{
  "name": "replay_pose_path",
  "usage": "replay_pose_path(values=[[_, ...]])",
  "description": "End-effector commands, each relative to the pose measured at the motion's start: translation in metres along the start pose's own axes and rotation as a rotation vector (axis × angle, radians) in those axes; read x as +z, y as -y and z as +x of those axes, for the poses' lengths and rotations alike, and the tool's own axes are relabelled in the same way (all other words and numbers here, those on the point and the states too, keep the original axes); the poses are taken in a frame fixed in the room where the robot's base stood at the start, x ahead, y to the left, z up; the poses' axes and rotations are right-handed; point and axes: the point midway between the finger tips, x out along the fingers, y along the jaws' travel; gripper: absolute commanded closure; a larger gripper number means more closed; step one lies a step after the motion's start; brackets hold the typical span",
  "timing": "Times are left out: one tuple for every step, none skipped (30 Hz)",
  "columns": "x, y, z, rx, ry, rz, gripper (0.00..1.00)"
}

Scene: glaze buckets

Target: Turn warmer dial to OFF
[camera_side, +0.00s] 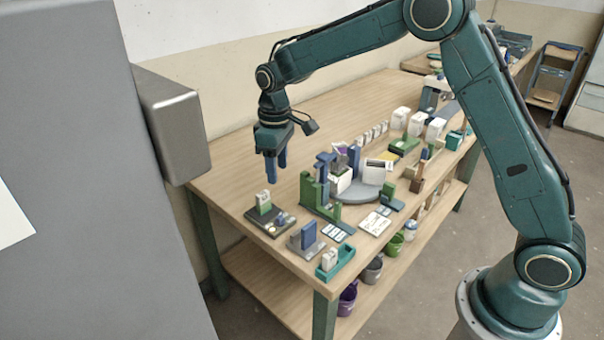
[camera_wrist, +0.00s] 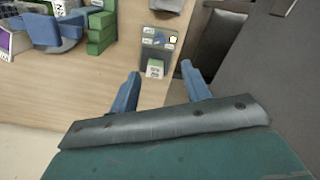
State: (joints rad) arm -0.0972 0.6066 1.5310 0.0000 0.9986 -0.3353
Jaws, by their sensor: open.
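A small dark plate (camera_side: 270,222) lies near the left front corner of the bench, with a green and white block (camera_side: 264,202) and a small round knob-like part on it. In the wrist view a grey-green panel (camera_wrist: 160,38) carries white labels and a small yellow-marked round part (camera_wrist: 173,39), which may be the warmer dial; its setting is too small to read. My gripper (camera_side: 277,170) is open and empty, above the bench over the plate's area. In the wrist view its blue fingers (camera_wrist: 160,72) point towards the panel, apart from it, with the block between and beyond their tips.
A grey stand with a blue block (camera_side: 308,236) and a teal tray (camera_side: 336,262) are near the front edge. Green brackets (camera_side: 312,195) and a round grey turntable (camera_side: 362,192) stand to the right. The bench (camera_side: 232,178) behind the plate is clear. A large grey cabinet is at left.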

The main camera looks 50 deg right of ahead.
Motion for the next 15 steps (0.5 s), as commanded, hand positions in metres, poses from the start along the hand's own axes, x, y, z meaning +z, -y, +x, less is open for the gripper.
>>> replay_pose_path(values=[[-0.002,0.0,0.003,-0.001,0.003,-0.003,0.53],[-0.002,0.0,0.004,-0.001,0.004,-0.004,0.53],[-0.003,0.0,0.005,-0.002,0.005,-0.005,0.53],[-0.003,0.0,0.005,-0.002,0.005,-0.006,0.53],[-0.003,0.0,0.005,-0.002,0.005,-0.006,0.53],[-0.003,0.0,0.005,-0.002,0.006,-0.006,0.53],[-0.003,0.0,0.005,-0.002,0.005,-0.006,0.53],[-0.003,0.0,0.005,-0.002,0.005,-0.006,0.53],[-0.003,0.0,0.006,-0.002,0.006,-0.006,0.53],[-0.003,0.0,0.007,-0.002,0.006,-0.006,0.53],[-0.003,0.0,0.007,-0.002,0.006,-0.006,0.53],[-0.003,0.0,0.009,-0.002,0.007,-0.005,0.53],[-0.002,0.0,0.011,-0.003,0.007,-0.005,0.53],[-0.002,0.0,0.012,-0.003,0.008,-0.005,0.53],[-0.002,0.0,0.015,-0.003,0.008,-0.005,0.53]])
